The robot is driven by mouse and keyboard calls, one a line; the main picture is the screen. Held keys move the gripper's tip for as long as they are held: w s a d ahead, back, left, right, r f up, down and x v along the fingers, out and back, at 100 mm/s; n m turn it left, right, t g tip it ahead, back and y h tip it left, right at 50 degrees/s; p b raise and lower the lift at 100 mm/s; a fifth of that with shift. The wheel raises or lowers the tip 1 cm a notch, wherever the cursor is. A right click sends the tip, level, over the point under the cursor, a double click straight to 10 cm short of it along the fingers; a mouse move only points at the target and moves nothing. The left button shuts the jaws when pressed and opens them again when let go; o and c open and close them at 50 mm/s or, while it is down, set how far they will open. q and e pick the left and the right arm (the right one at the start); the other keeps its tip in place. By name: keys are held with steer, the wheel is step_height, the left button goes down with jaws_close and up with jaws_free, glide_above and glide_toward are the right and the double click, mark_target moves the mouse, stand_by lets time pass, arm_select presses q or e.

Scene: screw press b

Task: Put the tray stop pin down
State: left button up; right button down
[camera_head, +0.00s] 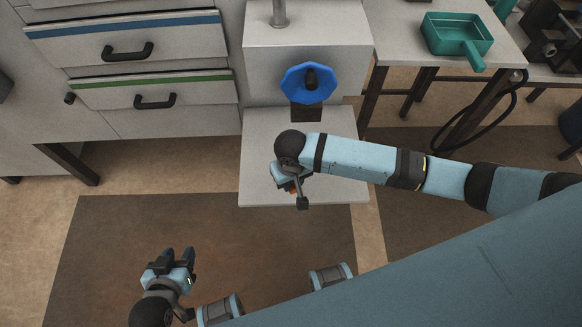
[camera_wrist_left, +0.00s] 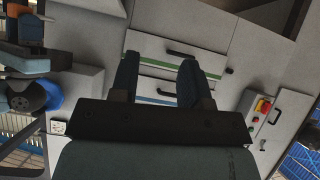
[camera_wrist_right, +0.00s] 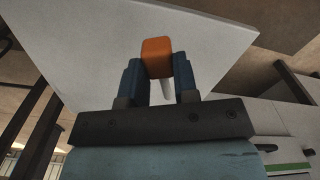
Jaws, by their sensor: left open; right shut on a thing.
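The tray stop pin (camera_wrist_right: 157,57) has an orange block-shaped head and a pale shaft. My right gripper (camera_wrist_right: 159,80) is shut on it, with the orange head between the fingertips. I cannot tell whether the pin touches the plate. My left gripper (camera_head: 178,258) is open and empty, low at the left over the brown floor mat.
The grey press body (camera_head: 340,60) with a blue handwheel (camera_head: 308,83) stands behind the plate. A drawer cabinet (camera_head: 150,60) is at the left. A teal tray with a handle (camera_head: 457,33) lies on a table at the right. The plate's left part is clear.

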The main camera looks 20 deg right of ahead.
steer(key=w+f, duration=0.1)
steer(key=w, duration=0.1)
steer(key=w+d, duration=0.1)
steer(key=w, duration=0.1)
steer(key=w+d+f+b, duration=0.1)
steer(key=w, duration=0.1)
steer(key=shift+w+f, duration=0.35)
steer(key=shift+w, duration=0.05)
steer(key=shift+f, duration=0.45)
step_height(320, 180, down, 3)
steer(key=shift+w+f+b, duration=0.15)
steer(key=shift+b, duration=0.3)
arm_select(q)
steer(key=shift+w+f, duration=0.25)
steer(key=shift+f, duration=0.1)
arm_select(e)
steer(key=shift+f, duration=0.1)
steer(key=c, duration=0.9)
jaws_free()
steer(key=shift+f, duration=0.1)
arm_select(q)
steer(key=shift+d, duration=0.1)
